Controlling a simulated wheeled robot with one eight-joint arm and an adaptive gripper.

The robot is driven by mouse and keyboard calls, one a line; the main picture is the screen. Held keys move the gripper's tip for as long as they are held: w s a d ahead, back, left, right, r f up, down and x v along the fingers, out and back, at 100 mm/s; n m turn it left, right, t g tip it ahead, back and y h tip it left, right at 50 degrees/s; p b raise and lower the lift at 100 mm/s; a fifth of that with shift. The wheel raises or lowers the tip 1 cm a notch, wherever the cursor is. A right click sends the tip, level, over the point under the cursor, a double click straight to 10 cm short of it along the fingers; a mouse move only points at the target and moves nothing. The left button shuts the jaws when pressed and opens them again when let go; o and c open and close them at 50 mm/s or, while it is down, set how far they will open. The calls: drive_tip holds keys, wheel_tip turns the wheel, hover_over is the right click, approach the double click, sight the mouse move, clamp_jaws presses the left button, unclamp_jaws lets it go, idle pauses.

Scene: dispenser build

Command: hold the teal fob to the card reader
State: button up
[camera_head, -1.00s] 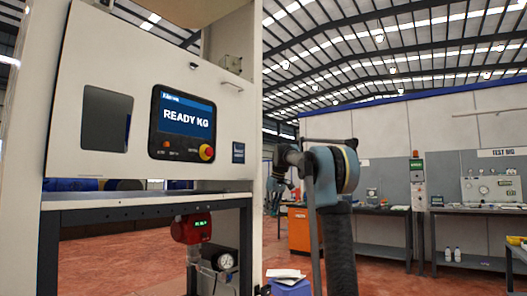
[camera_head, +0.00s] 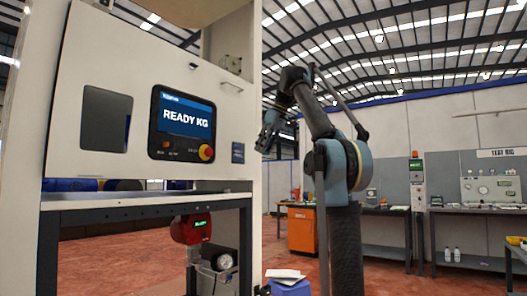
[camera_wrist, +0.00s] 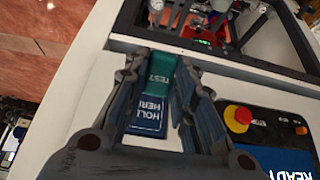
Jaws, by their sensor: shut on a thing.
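The card reader (camera_head: 238,152) is a small dark blue plate on the white panel, right of the screen. In the wrist view its blue face (camera_wrist: 147,115) reads "HOLD HERE" and lies behind the fingers. The teal fob (camera_wrist: 160,70), marked "TEST", is between my fingertips, and my gripper (camera_wrist: 161,76) is shut on it. In the wrist view the fob appears beside the reader's lettering and covers part of its plate; I cannot tell whether they touch. In the head view my gripper (camera_head: 266,136) is just right of the reader, and the fob cannot be made out.
The screen (camera_head: 187,124) reads "READY KG", with a red and yellow stop button (camera_head: 206,152) at its lower right. A dark opening (camera_head: 106,120) is further left. A red device (camera_head: 191,229) hangs below the shelf. Workbenches stand at the right back.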

drive_tip(key=shift+w+a+f, duration=0.1)
drive_tip(key=shift+w+a, duration=0.9)
drive_tip(key=shift+a, duration=0.25)
drive_tip(key=shift+w+a+r, duration=0.1)
drive_tip(key=shift+w+a, duration=0.85)
drive_tip(key=shift+a, duration=0.3)
drive_tip(key=shift+w+a+f, duration=0.1)
drive_tip(key=shift+w+a, duration=0.9)
drive_tip(key=shift+a, duration=0.25)
drive_tip(key=shift+d, duration=0.1)
drive_tip(key=shift+s+d, duration=1)
drive_tip(key=shift+d, duration=0.3)
drive_tip(key=shift+s+d, duration=1.05)
drive_tip(key=shift+d, duration=0.2)
drive_tip(key=shift+s+d, duration=1)
drive_tip(key=shift+d, duration=0.3)
